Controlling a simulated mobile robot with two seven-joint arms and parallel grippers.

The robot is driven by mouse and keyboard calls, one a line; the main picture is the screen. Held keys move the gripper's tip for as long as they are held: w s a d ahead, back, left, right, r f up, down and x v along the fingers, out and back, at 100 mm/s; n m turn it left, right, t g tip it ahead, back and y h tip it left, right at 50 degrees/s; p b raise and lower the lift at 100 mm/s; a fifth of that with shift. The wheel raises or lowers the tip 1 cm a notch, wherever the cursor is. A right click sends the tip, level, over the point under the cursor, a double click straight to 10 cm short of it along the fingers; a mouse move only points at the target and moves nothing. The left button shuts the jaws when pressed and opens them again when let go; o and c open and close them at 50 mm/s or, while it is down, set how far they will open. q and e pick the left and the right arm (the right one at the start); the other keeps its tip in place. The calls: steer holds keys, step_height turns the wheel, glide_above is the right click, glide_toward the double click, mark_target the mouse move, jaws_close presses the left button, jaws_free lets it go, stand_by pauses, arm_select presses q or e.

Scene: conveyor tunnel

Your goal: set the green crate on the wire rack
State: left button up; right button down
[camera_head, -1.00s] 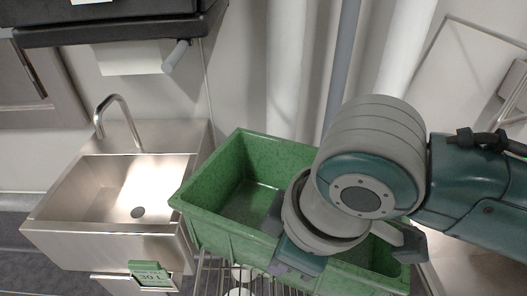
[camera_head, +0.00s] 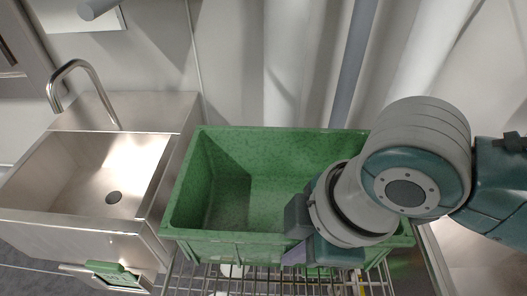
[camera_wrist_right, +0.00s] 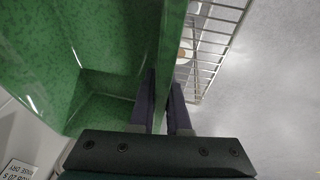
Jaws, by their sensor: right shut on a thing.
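The green crate (camera_head: 232,209) is empty and level, in the middle of the head view. Its near edge is over or at the wire rack (camera_head: 215,280), whose bars show below it. I cannot tell whether the crate touches the rack. My right gripper (camera_head: 299,250) is shut on the crate's near wall, right of the middle. In the right wrist view, the two fingers (camera_wrist_right: 161,108) straddle the green wall (camera_wrist_right: 170,45), with the crate's inside on the left and the rack (camera_wrist_right: 215,40) on the right. My left gripper is not in view.
A steel sink (camera_head: 85,180) with a curved tap (camera_head: 85,75) stands left of the crate, close to its left wall. Pale pipes and a wall stand behind. A small white thing (camera_head: 231,271) shows below the rack bars.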

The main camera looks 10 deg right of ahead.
step_height(320, 180, down, 6)
steer(key=shift+f+b, duration=0.1)
steer(key=shift+b, duration=0.8)
steer(key=shift+w, duration=0.1)
steer(key=shift+f, duration=0.1)
steer(key=c, duration=0.9)
jaws_free()
steer(key=s+r+m+t+p, duration=0.1)
steer(key=s+r+m+p, duration=0.35)
steer(key=r, duration=0.95)
steer(key=s+d+m, duration=0.2)
steer(key=d+m, duration=0.1)
steer(key=s+d+r+m+h, duration=0.1)
steer(key=s+d+m, duration=0.1)
steer(key=d, duration=0.1)
steer(key=s+d+m+h, duration=0.1)
steer(key=s+d+m, duration=0.1)
steer(key=d+m, duration=0.1)
steer(key=shift+s+d+r+m, duration=0.25)
steer(key=shift+d+m, duration=0.1)
steer(key=shift+d, duration=0.05)
